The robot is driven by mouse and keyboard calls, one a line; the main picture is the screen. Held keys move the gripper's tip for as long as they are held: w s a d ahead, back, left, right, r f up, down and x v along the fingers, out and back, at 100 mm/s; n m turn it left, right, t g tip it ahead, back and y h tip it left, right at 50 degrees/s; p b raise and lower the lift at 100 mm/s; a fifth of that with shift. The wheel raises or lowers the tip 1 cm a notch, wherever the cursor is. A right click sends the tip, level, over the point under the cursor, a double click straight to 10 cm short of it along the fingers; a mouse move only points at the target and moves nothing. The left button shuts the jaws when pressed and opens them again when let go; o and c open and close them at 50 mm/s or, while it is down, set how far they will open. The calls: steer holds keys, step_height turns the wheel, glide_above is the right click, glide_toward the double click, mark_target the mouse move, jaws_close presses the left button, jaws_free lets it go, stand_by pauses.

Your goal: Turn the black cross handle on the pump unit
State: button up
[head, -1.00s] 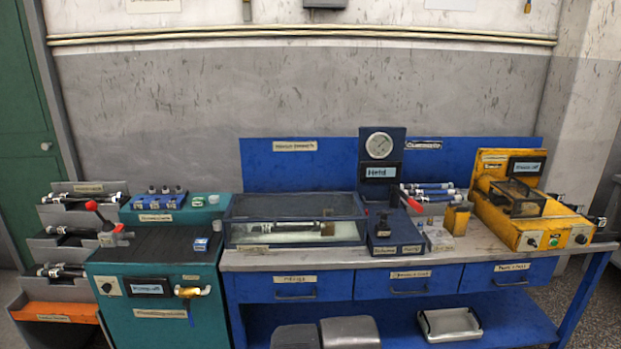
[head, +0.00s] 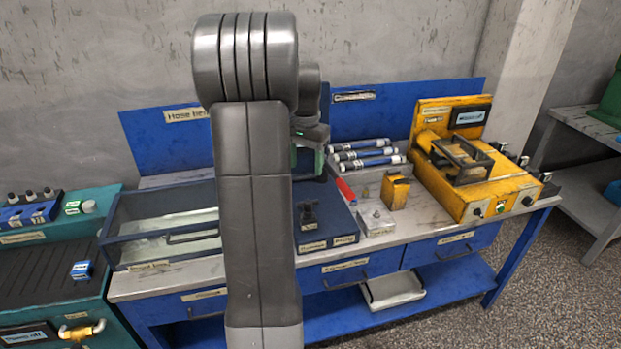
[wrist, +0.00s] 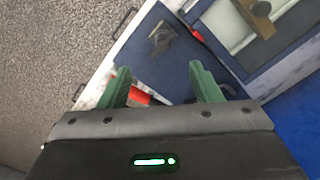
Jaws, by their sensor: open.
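The pump unit is a blue box (head: 338,222) on the bench, partly hidden behind my arm in the head view. Its black cross handle (head: 308,213) stands on its top near the front, just right of my arm. In the wrist view the black handle (wrist: 162,40) is beyond my fingertips, apart from them, near the top middle. My gripper (wrist: 157,78) is open, its two green fingers apart and empty. A red lever (wrist: 138,95) shows between and below the fingers, close to the left one. In the head view my gripper is mostly hidden behind my arm.
A glass-lidded case (head: 160,228) stands left of the pump unit. The yellow machine (head: 470,190) is farther right.

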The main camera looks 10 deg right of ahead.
mark_target(307, 201)
steer(key=f, duration=0.4)
steer(key=w+f+p, duration=0.1)
steer(key=f, duration=0.8)
steer(key=shift+w+d+f+p, duration=0.2)
steer(key=shift+d+p, duration=0.1)
steer(key=shift+p, duration=0.05)
steer(key=shift+c, duration=0.2)
